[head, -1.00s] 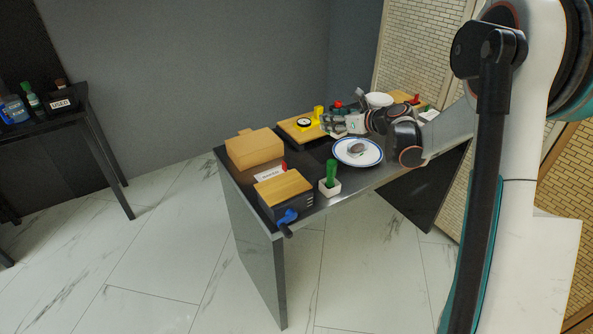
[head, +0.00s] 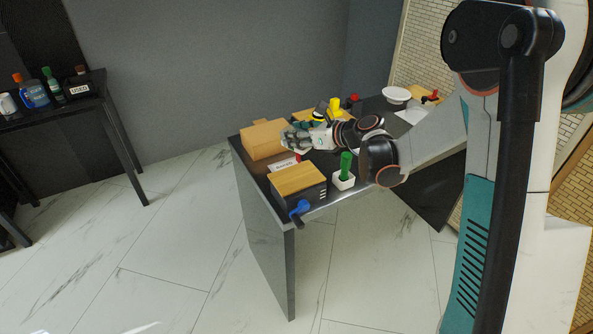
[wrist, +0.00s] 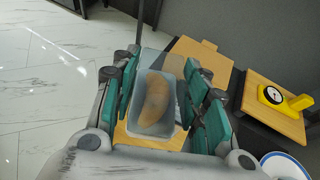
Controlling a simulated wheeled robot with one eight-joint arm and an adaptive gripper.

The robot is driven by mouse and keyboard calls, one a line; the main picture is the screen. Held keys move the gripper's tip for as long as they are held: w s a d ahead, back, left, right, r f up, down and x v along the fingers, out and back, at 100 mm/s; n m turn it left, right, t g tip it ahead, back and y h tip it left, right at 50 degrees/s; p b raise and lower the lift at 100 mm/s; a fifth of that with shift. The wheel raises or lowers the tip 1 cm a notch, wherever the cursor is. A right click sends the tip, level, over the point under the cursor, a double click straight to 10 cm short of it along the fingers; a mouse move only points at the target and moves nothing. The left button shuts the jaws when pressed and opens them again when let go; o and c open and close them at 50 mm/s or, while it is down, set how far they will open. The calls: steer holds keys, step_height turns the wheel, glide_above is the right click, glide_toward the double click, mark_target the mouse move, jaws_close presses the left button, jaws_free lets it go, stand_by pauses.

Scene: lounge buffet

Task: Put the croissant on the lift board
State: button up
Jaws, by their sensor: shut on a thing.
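A golden-brown croissant (wrist: 155,100) sits between the teal finger pads of my gripper (wrist: 163,88) in the wrist view. A pale see-through shape surrounds the croissant; I cannot tell whether it is a container. My gripper is shut on the croissant. In the head view my gripper (head: 300,139) is above the table, behind the lift board, and the croissant cannot be made out. The lift board (head: 298,177) is a wooden top on a dark box with a blue crank. A wooden surface (wrist: 145,138) shows below the croissant in the wrist view.
A tan box (head: 263,138) stands at the table's back left. A yellow device with a dial (wrist: 275,97) is on a wooden board. A blue-rimmed plate (wrist: 283,165) is at lower right.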

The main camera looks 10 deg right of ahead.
step_height(320, 180, down, 12)
steer(key=b, duration=0.3)
steer(key=shift+r, duration=0.2)
steer(key=shift+f+b, duration=0.15)
steer(key=shift+b, duration=0.2)
steer(key=o, duration=1.1)
steer(key=shift+c, duration=0.2)
steer(key=shift+r, duration=0.2)
steer(key=p+v, duration=0.3)
steer(key=v, duration=0.9)
steer(key=shift+o, duration=0.3)
